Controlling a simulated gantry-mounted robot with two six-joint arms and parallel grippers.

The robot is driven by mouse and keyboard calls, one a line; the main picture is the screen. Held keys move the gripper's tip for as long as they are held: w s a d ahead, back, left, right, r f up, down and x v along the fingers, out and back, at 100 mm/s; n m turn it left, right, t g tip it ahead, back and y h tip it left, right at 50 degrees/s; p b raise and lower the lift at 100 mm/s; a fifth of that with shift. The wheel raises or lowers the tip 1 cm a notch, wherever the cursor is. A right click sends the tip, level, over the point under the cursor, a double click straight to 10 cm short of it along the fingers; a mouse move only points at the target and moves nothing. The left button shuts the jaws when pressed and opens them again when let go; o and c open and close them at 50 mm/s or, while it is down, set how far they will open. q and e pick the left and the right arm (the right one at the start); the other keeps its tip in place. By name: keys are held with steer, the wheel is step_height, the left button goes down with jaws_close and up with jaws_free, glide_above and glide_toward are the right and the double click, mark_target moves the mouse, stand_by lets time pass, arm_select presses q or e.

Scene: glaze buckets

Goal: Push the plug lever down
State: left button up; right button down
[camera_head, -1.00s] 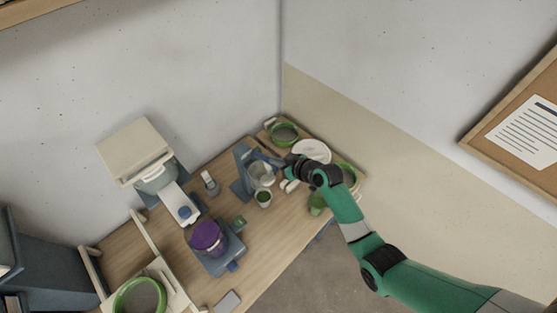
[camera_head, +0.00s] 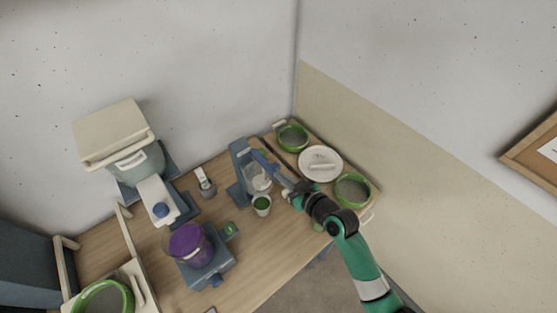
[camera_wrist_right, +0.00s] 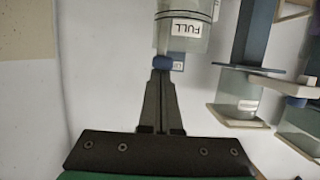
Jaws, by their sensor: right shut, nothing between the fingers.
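The plug lever seems to be the blue bar (camera_head: 264,162) reaching out from the blue-grey stand (camera_head: 240,168) in the head view. A clear vessel (camera_head: 258,180) hangs at this stand; in the wrist view a clear vessel (camera_wrist_right: 184,28) carries a "FULL" label. My right gripper (camera_head: 282,187) is shut and empty close to the lever's outer end. In the wrist view its closed fingertips (camera_wrist_right: 161,76) lie just below a blue knob (camera_wrist_right: 162,62) in the picture; I cannot tell whether they touch. My left gripper is not in view.
A small cup with green contents (camera_head: 262,206) stands below the vessel. A purple-filled container (camera_head: 190,243) stands on a blue-grey base at the left. The front right table is fairly clear.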

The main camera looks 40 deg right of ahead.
steer(key=s+r+p, duration=0.3)
steer(key=s+r, duration=0.3)
steer(key=s, duration=0.3)
steer(key=shift+s+d+r+p, duration=0.2)
steer(key=shift+s+d+p, duration=0.1)
steer(key=shift+s+d, duration=0.05)
steer(key=w+a+r+n+t+y+p, duration=0.1)
steer(key=w+a+r+t+p, duration=0.15)
steer(key=r, duration=1.05)
steer(key=w+a+r+n+t+y+p, duration=0.1)
steer(key=w+a+r+n+t+p, duration=0.15)
steer(key=r, duration=1.05)
steer(key=w+a+r+n+t+y+p, duration=0.1)
steer(key=w+a+r+p, duration=0.15)
steer(key=r, duration=1.05)
steer(key=s+r+m+t+h+p, duration=0.1)
steer(key=s+r, duration=0.5)
steer(key=r, duration=0.6)
steer(key=s+r+m+t+h+p, duration=0.1)
steer(key=s+r+t, duration=0.4)
steer(key=r, duration=0.7)
steer(key=shift+s+r+m+t+h+p, duration=0.15)
steer(key=shift+s+m+t+h+p, duration=0.35)
steer(key=shift+m, duration=0.85)
